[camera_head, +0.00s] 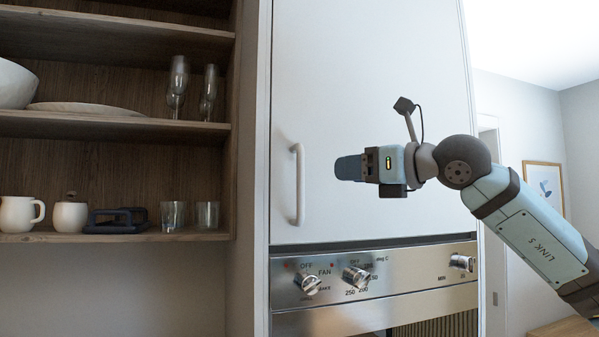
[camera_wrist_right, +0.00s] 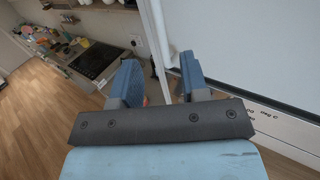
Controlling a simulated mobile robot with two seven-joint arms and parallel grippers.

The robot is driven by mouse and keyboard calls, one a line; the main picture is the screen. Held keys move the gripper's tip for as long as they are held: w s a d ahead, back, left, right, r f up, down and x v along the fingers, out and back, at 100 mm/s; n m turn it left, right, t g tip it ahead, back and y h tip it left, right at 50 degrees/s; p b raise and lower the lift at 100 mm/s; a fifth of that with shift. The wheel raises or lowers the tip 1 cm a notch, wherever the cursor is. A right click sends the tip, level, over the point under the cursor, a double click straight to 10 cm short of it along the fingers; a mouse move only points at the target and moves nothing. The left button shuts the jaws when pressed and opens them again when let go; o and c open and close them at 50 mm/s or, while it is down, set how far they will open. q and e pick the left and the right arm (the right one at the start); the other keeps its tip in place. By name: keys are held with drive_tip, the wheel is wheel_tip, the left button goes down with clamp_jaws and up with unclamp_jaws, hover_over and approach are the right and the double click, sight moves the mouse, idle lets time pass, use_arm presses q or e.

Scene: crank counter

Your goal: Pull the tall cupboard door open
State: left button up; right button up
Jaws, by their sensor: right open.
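The tall cupboard door (camera_head: 370,110) is a pale, flat panel and looks closed in the head view. Its light vertical bar handle (camera_head: 298,185) is near the door's lower left edge. My right gripper (camera_head: 345,168) shows side-on, to the right of the handle in the picture, pointing left with visible space between them. In the right wrist view my right gripper (camera_wrist_right: 162,78) has its two blue fingers apart, with nothing held. A pale upright bar, seemingly the handle (camera_wrist_right: 158,30), shows beyond the gap between the fingers. My left gripper is not in view.
An oven panel (camera_head: 420,275) with knobs sits below the door. Open wooden shelves (camera_head: 130,125) at left hold glasses, a mug and other dishes. A counter with a dark hob (camera_wrist_right: 95,60) and open wood floor (camera_wrist_right: 40,125) show in the wrist view.

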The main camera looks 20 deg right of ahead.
drive_tip(key=p, duration=0.3)
hover_over(301, 211)
drive_tip(key=shift+w, duration=0.45)
drive_tip(key=shift+d, duration=0.1)
clamp_jaws()
